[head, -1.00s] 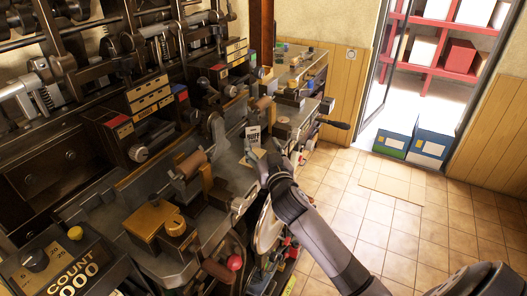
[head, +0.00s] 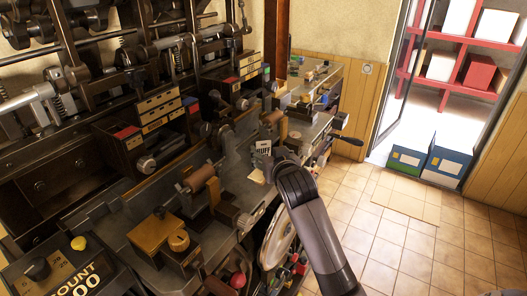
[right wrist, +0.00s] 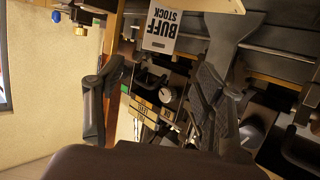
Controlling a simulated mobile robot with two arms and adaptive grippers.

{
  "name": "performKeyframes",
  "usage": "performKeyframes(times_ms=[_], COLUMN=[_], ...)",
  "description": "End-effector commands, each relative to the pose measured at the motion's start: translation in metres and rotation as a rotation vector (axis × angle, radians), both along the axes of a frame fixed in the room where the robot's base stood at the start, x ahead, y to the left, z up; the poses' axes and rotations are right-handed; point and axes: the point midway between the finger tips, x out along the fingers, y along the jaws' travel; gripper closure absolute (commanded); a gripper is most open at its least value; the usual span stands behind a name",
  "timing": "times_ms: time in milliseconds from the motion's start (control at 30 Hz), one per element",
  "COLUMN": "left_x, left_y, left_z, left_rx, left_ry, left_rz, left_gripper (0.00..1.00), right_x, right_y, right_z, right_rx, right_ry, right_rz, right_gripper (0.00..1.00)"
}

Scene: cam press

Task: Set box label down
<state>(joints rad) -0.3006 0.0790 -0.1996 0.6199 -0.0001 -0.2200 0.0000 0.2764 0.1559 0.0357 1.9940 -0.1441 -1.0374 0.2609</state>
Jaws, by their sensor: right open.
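The box label, a white card printed BUFF STOCK (head: 263,147), stands on the workbench near its front edge in the head view. It also shows at the top of the right wrist view (right wrist: 162,30), with its print facing the camera. My right gripper (head: 272,167) is just in front of and below the label in the head view, its fingers mostly hidden by my own wrist. In the right wrist view my right gripper (right wrist: 158,78) is open, its two fingers wide apart with nothing between them. The label appears beyond the fingertips, apart from them. My left gripper is out of view.
A dark machine with shafts and springs (head: 130,60) backs the long bench. A brown roller (head: 200,178) and a brass block (head: 157,232) sit nearer on it. Blue and green boxes (head: 447,160) stand by the doorway. The tiled floor (head: 385,240) on the right is clear.

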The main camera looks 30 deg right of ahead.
Motion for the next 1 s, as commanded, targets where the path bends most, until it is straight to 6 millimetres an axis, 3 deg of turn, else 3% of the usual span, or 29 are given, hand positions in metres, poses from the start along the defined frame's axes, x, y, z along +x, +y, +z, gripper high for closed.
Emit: performKeyframes(times_ms=[200,467,800,1000], left_x=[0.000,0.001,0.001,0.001], left_y=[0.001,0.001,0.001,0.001], left_z=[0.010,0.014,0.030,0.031], left_rx=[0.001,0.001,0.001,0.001], left_ry=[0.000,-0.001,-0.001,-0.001], left_rz=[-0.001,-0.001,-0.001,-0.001], left_gripper=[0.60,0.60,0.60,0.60], right_x=[0.036,0.051,0.088,0.095], right_y=[-0.010,-0.014,-0.025,-0.027], right_z=[-0.010,-0.016,-0.030,-0.033], right_rx=[0.000,0.000,-0.001,-0.001], right_ry=[0.001,0.001,0.000,-0.002], right_rz=[-0.001,-0.001,-0.001,0.000], right_gripper=[0.37,0.37,0.37,0.37])
